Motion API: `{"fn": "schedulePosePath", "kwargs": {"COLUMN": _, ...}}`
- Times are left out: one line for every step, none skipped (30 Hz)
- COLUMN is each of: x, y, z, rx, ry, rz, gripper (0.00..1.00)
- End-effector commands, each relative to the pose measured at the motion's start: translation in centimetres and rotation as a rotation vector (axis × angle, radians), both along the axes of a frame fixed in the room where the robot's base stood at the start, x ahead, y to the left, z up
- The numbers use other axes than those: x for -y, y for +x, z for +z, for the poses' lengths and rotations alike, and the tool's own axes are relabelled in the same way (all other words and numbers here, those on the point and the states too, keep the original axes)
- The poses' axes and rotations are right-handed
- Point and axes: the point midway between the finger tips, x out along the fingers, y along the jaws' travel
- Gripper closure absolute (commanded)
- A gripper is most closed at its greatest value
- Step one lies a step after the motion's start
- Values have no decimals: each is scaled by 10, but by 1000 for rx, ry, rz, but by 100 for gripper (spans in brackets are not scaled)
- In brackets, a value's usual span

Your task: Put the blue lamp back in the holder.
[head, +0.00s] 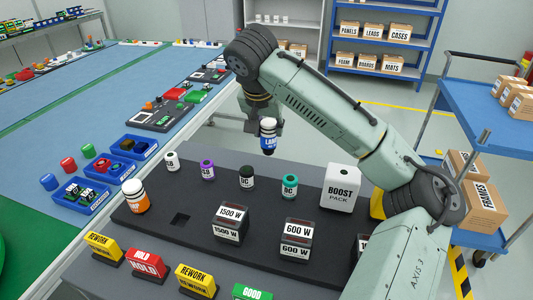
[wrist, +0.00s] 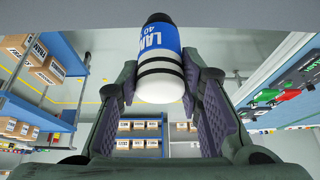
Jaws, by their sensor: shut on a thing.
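The blue lamp (head: 268,140) is a small cylinder with a blue "LAMP" label, a white part and a dark end. My gripper (head: 266,122) is shut on it and holds it in the air above the far edge of the dark holder board (head: 262,246). In the wrist view, the lamp (wrist: 160,62) sits between the two finger pads of my gripper (wrist: 160,85), its dark end pointing away. The board has an empty square hole (head: 180,219) at its left, between an orange-and-white bottle and a 1500 W block. The lamp is apart from the board.
A row of small cylinders, including a purple one (head: 207,170) and a teal one (head: 289,186), stands along the board's far side. A white boost pack (head: 339,188) stands at the right. Power blocks (head: 230,223) and coloured signs (head: 147,264) fill the front.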

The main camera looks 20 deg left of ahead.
Motion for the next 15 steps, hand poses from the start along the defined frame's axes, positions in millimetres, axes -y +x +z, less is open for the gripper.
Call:
{"fn": "schedulePosePath", "kwargs": {"x": 0, "y": 0, "z": -5, "rx": 0, "ry": -2, "rz": -1, "gripper": 100}}
{"fn": "schedulePosePath", "kwargs": {"x": 0, "y": 0, "z": -7, "rx": 1, "ry": 0, "rz": -1, "gripper": 100}}
{"fn": "schedulePosePath", "kwargs": {"x": 0, "y": 0, "z": -10, "rx": 1, "ry": 0, "rz": -1, "gripper": 100}}
{"fn": "schedulePosePath", "kwargs": {"x": 0, "y": 0, "z": -13, "rx": 0, "ry": 0, "rz": -1, "gripper": 100}}
{"fn": "schedulePosePath", "kwargs": {"x": 1, "y": 0, "z": -17, "rx": 0, "ry": -2, "rz": -1, "gripper": 100}}
{"fn": "schedulePosePath", "kwargs": {"x": 1, "y": 0, "z": -22, "rx": -1, "ry": -1, "rz": 0, "gripper": 100}}
{"fn": "schedulePosePath", "kwargs": {"x": 1, "y": 0, "z": -27, "rx": -1, "ry": -1, "rz": 0, "gripper": 100}}
{"fn": "schedulePosePath", "kwargs": {"x": 1, "y": 0, "z": -31, "rx": -1, "ry": -2, "rz": -1, "gripper": 100}}
{"fn": "schedulePosePath", "kwargs": {"x": 1, "y": 0, "z": -37, "rx": 0, "ry": -1, "rz": -2, "gripper": 100}}
{"fn": "schedulePosePath", "kwargs": {"x": 1, "y": 0, "z": -40, "rx": 0, "ry": -1, "rz": -2, "gripper": 100}}
{"fn": "schedulePosePath", "kwargs": {"x": 1, "y": 0, "z": -43, "rx": 0, "ry": 0, "rz": -1, "gripper": 100}}
{"fn": "schedulePosePath", "kwargs": {"x": 1, "y": 0, "z": -46, "rx": 0, "ry": 0, "rz": -1, "gripper": 100}}
{"fn": "schedulePosePath", "kwargs": {"x": 0, "y": 0, "z": -48, "rx": 0, "ry": 0, "rz": -1, "gripper": 100}}
{"fn": "schedulePosePath", "kwargs": {"x": 0, "y": 0, "z": -49, "rx": 0, "ry": 0, "rz": -1, "gripper": 100}}
{"fn": "schedulePosePath", "kwargs": {"x": 0, "y": 0, "z": -49, "rx": 1, "ry": 0, "rz": -1, "gripper": 100}}
